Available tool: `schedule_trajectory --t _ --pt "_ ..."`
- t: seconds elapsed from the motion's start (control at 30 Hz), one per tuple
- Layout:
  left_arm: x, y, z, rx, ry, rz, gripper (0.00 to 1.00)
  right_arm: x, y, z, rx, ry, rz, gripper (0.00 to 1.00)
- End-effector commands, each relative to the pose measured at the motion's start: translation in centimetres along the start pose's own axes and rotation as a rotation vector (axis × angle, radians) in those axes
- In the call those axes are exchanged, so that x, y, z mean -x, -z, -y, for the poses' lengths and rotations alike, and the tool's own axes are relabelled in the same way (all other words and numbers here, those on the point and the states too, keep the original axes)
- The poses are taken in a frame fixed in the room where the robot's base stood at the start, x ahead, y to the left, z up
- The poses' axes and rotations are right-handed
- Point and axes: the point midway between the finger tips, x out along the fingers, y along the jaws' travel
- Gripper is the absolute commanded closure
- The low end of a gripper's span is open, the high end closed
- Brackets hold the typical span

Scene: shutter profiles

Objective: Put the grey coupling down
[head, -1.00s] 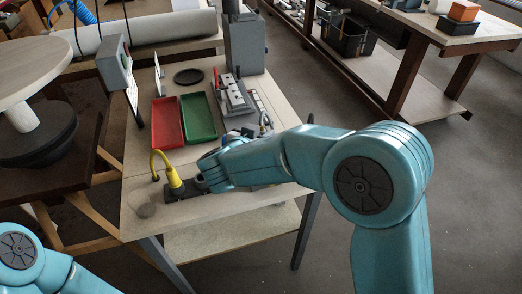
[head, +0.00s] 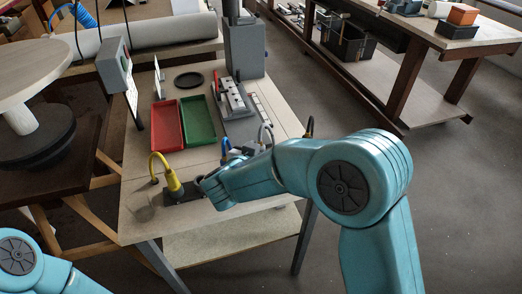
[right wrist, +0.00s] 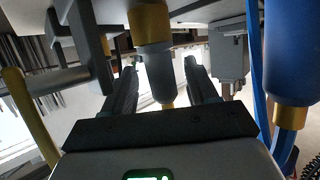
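In the right wrist view a grey coupling (right wrist: 158,72) with gold bands stands between the two fingers of my right gripper (right wrist: 162,88). Thin gaps show on both sides, so the fingers look open around it. A blue coupling (right wrist: 290,65) with a gold end is at the right of that view. In the head view my right gripper (head: 210,188) is low over the near part of the table, beside a yellow coupling (head: 174,184) on a dark base plate (head: 183,196). The gripper and arm hide the grey coupling there. My left gripper is out of the picture.
The table (head: 140,222) holds a red tray (head: 167,124), a green tray (head: 198,119), a black disc (head: 188,79) and a grey machine (head: 245,50). Blue and pale hoses rise behind my right forearm. The table's near left corner is mostly clear.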

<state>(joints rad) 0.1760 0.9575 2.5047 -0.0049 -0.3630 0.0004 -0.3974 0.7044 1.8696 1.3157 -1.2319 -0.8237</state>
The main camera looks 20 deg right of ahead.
Motion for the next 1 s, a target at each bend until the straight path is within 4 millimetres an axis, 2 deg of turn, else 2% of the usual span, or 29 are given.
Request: schedule_trajectory --t 0.17,0.23,0.5,0.7,0.83,1.0 --pt "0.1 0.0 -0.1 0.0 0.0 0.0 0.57 0.2 0.5 0.0 -0.001 0.0 -0.001 0.42" --pt "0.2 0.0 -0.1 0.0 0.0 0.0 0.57 1.0 0.4 0.1 0.001 0.003 0.0 0.42" --pt "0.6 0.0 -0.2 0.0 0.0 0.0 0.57 7.2 0.5 0.1 0.0 0.006 -0.001 0.42" --pt "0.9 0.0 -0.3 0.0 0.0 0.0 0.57 10.8 0.4 0.1 0.001 0.004 -0.001 0.42" --pt "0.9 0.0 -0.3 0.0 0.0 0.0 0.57 11.9 0.4 0.0 0.0 0.002 -0.001 0.42" --pt "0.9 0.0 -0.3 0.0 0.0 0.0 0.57 12.2 0.3 0.0 0.0 -0.001 0.0 0.42"
